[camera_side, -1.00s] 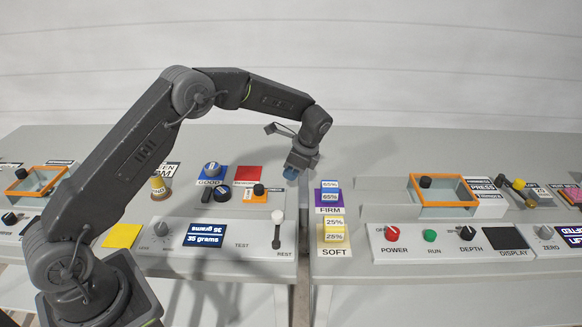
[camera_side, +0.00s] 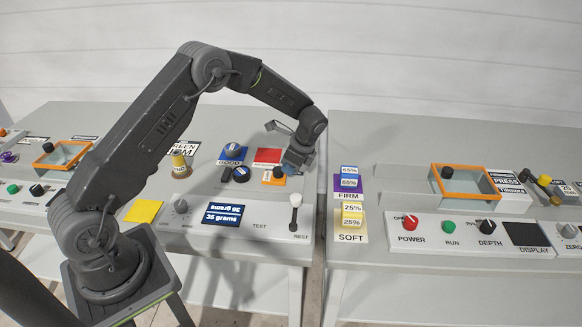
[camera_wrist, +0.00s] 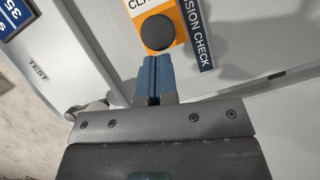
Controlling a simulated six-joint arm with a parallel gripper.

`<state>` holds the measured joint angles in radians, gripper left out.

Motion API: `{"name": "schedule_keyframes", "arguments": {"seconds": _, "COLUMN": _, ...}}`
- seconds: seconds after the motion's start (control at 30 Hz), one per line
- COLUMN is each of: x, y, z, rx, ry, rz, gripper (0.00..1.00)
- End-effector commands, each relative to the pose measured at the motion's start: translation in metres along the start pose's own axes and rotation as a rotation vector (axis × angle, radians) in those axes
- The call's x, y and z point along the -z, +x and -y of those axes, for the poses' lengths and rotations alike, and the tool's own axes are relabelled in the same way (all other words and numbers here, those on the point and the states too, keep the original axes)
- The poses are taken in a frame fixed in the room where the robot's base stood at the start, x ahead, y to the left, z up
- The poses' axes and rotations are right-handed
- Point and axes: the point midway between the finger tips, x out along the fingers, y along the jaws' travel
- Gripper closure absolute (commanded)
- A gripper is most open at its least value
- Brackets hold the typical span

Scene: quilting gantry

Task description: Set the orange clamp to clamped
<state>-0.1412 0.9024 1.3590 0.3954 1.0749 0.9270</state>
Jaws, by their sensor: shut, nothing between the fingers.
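The orange clamp is a small orange plate (camera_side: 268,183) with a round black knob (camera_side: 279,173), at the back right of the left console. In the wrist view the knob (camera_wrist: 158,32) sits on the orange plate (camera_wrist: 183,38), beside a partly cut-off white label reading "CLA". My gripper (camera_side: 288,174) is just right of the knob in the side view and partly covers the plate. In the wrist view its blue fingertips (camera_wrist: 153,60) are together and empty, right at the near edge of the knob. I cannot tell whether they touch it.
A white-topped lever (camera_side: 296,199) marked REST stands close in front of my gripper. A blue plate with a knob (camera_side: 233,151) and a red plate (camera_side: 268,155) lie behind and left. Stacked 65% and 25% blocks (camera_side: 350,183) are to the right, across a gap.

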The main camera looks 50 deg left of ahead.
Motion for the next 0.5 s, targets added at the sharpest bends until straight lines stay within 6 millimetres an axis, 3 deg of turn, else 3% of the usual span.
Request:
{"name": "schedule_keyframes", "arguments": {"seconds": 0.3, "x": -0.041, "y": 0.016, "z": -0.01, "rx": -0.003, "ry": -0.002, "rz": 0.002, "gripper": 1.0}}
{"name": "schedule_keyframes", "arguments": {"seconds": 0.5, "x": -0.048, "y": 0.02, "z": -0.012, "rx": -0.003, "ry": 0.0, "rz": 0.001, "gripper": 1.0}}
